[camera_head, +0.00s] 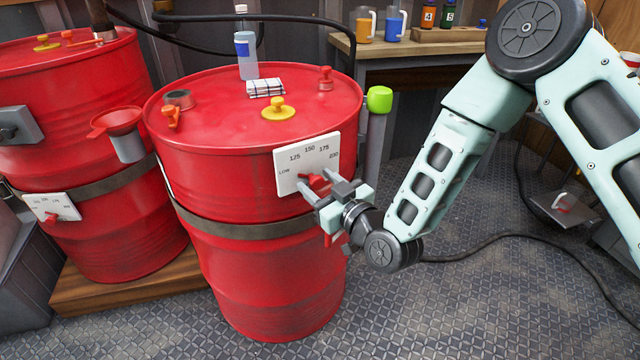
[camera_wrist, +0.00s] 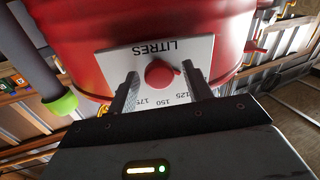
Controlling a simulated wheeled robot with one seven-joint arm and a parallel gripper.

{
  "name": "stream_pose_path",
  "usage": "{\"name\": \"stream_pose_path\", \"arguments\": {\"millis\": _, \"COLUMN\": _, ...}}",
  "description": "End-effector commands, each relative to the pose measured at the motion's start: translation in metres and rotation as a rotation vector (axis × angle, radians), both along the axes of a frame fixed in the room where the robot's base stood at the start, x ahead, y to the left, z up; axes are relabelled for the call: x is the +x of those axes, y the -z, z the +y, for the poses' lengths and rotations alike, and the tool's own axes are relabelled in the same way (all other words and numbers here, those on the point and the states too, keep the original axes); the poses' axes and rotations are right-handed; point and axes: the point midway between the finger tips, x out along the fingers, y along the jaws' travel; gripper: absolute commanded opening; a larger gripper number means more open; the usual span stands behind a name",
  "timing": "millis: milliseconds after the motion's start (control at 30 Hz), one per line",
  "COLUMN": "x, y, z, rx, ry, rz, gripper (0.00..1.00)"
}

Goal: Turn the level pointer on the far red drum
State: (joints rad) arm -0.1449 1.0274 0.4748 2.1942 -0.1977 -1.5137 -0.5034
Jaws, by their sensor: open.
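Two red drums show in the head view, one in the middle (camera_head: 245,270) and one farther left (camera_head: 120,225). The middle drum has a white dial plate (camera_head: 290,160) with numbers and a red pointer knob, clear in the wrist view (camera_wrist: 160,74). My gripper (camera_head: 317,184) is at this plate, its fingers open on either side of the knob. Gaps show between knob and fingers in the wrist view; whether the fingertips touch the plate I cannot tell. The left drum has its own white plate (camera_head: 50,205) with a red pointer (camera_head: 52,217), away from my gripper.
A bottle (camera_head: 246,55), a folded cloth (camera_head: 266,87) and caps stand on the middle drum. A green-topped grey post (camera_head: 379,100) is close right of it. A red funnel (camera_head: 116,122) hangs between the drums. A bench (camera_head: 430,46) stands behind. A black cable crosses the floor.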

Motion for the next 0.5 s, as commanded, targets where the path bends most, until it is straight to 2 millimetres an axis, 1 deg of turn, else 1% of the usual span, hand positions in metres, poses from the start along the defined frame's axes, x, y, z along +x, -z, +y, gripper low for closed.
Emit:
{"name": "stream_pose_path", "arguments": {"millis": 167, "x": -0.0002, "y": 0.0001, "z": 0.0001, "rx": 0.000, "ry": 0.000, "rz": 0.000, "gripper": 0.50}}
{"name": "stream_pose_path", "arguments": {"millis": 267, "x": -0.0002, "y": 0.0001, "z": 0.0001, "rx": 0.000, "ry": 0.000, "rz": 0.000, "gripper": 0.25}}
{"name": "stream_pose_path", "arguments": {"millis": 300, "x": -0.0003, "y": 0.0001, "z": 0.0000, "rx": 0.000, "ry": 0.000, "rz": 0.000, "gripper": 0.14}}
{"name": "stream_pose_path", "arguments": {"millis": 333, "x": -0.0002, "y": 0.0001, "z": 0.0000, "rx": 0.000, "ry": 0.000, "rz": 0.000, "gripper": 0.06}}
{"name": "stream_pose_path", "arguments": {"millis": 500, "x": -0.0002, "y": 0.0002, "z": -0.0002, "rx": 0.002, "ry": 0.000, "rz": 0.001, "gripper": 0.06}}
